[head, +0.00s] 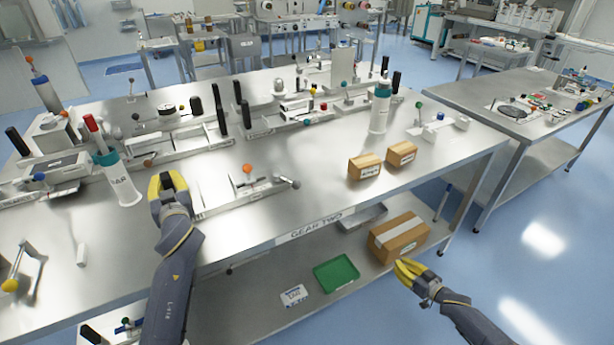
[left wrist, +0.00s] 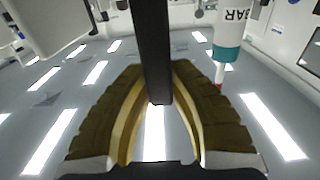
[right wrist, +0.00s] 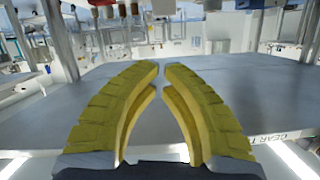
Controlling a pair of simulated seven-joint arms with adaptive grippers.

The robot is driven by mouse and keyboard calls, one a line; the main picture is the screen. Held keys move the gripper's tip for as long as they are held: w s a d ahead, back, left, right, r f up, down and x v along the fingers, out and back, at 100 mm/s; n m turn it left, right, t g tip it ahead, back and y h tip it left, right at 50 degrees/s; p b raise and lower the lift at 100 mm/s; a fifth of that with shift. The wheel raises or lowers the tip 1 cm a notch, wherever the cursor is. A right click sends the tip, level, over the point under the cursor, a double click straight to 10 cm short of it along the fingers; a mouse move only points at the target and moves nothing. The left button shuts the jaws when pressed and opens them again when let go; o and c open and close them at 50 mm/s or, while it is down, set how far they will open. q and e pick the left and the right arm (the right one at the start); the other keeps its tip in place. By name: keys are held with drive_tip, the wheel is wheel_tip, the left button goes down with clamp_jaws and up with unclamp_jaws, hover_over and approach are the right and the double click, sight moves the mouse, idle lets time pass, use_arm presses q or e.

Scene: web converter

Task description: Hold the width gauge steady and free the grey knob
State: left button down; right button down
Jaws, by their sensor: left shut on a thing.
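My left gripper (head: 168,182) is over the near left part of the table, at the left end of a low metal rail device (head: 240,195), which looks like the width gauge. In the left wrist view its fingers are shut on a dark bar (left wrist: 155,50). My right gripper (head: 402,270) is shut and empty, off the table's front edge.
A white bottle with a teal collar and red tip (head: 118,180) stands just left of my left gripper. Two small cardboard boxes (head: 364,167) (head: 401,153) are to the right of the gauge. A larger box (head: 398,238) and green tray (head: 336,273) are on the lower shelf.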

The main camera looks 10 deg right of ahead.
sight(288, 182)
drive_tip(key=w+a+r+n+g+y, duration=0.1)
drive_tip(key=w+r+n+y, duration=0.3)
drive_tip(key=r, duration=1.2)
drive_tip(key=w+a+r+n+g+y, duration=0.1)
drive_tip(key=w+r+y, duration=0.4)
drive_tip(key=r, duration=1.2)
drive_tip(key=w+a+m, duration=0.1)
drive_tip(key=a, duration=0.3)
drive_tip(key=w+a+m+g, duration=0.1)
drive_tip(key=a+m, duration=0.1)
drive_tip(key=a, duration=0.2)
drive_tip(key=w+a+m, duration=0.1)
drive_tip(key=a+m, duration=0.1)
drive_tip(key=a, duration=0.2)
drive_tip(key=shift+w+a+r+y, duration=0.15)
drive_tip(key=shift+w+r+y, duration=0.2)
drive_tip(key=shift+w+y, duration=0.05)
drive_tip(key=a+m, duration=0.1)
drive_tip(key=a, duration=0.1)
drive_tip(key=a+m+g, duration=0.1)
drive_tip(key=a+m, duration=0.1)
drive_tip(key=a, duration=0.1)
drive_tip(key=a+m, duration=0.1)
drive_tip(key=a, duration=0.1)
drive_tip(key=shift+a+f+m+g, duration=0.25)
drive_tip(key=shift+a+m+g, duration=0.1)
drive_tip(key=shift+m+g, duration=0.05)
drive_tip(key=shift+a+f+m, duration=0.25)
drive_tip(key=shift+a+m, duration=0.35)
drive_tip(key=shift+a, duration=0.05)
